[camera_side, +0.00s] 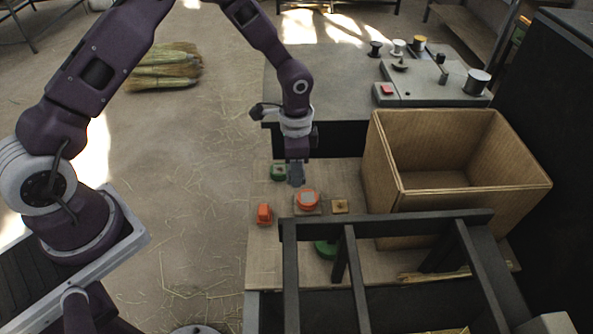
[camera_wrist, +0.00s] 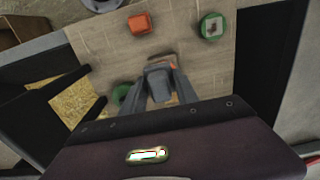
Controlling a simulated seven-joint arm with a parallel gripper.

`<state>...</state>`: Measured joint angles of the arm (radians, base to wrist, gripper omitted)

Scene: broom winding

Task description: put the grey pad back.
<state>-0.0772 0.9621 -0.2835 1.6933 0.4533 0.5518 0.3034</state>
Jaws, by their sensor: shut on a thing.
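My gripper (camera_side: 296,182) points down above the wooden board and is shut on a dark grey piece, which I take to be the grey pad (camera_wrist: 158,77). The pad shows between the fingertips in the wrist view; in the side view it blends with the fingers. Just right of and below the fingertips in the side view is a round orange piece (camera_side: 308,193) with a light grey top, on a square base. In the wrist view my gripper hides most of it. I cannot tell whether the held pad touches it.
A red-orange block (camera_side: 264,213), a green round piece (camera_side: 278,173), a small tan square (camera_side: 340,207) and another green piece (camera_side: 325,249) sit around it on the board (camera_side: 262,274). An open cardboard box (camera_side: 460,195) stands right. A dark frame (camera_side: 390,222) crosses the front.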

